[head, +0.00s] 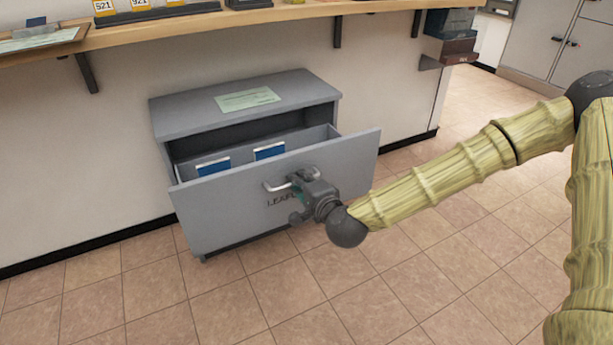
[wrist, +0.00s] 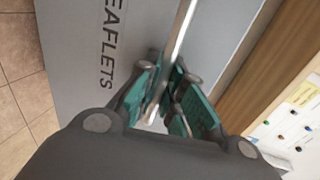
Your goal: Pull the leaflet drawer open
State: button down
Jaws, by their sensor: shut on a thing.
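The leaflet drawer (head: 225,214) is a grey drawer in a low grey cabinet (head: 160,118), pulled well out of it in the head view. Two blue-and-white leaflets or stacks show inside it. Its front bears the word LEAFLETS, partly hidden by my gripper in the head view and readable in the wrist view (wrist: 85,70). A silver bar handle (head: 274,187) is on the front. My gripper (head: 298,181) is shut on this handle. In the wrist view the handle (wrist: 181,35) runs between the green finger pads of my gripper (wrist: 168,95).
A pale green paper (head: 247,99) lies on the cabinet top. A wooden counter (head: 270,17) with numbered cards runs above along the wall. Dark boxes (head: 448,38) stand at the counter's right end. The tiled floor (head: 270,300) before the drawer is clear.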

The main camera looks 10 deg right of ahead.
jog(key=shift+s, duration=0.15)
jog(key=c, duration=1.5)
grip_release()
jog(key=shift+c, duration=0.2)
jog(key=v, duration=0.7)
jog(key=shift+s, duration=0.2)
jog(key=shift+d, duration=0.15)
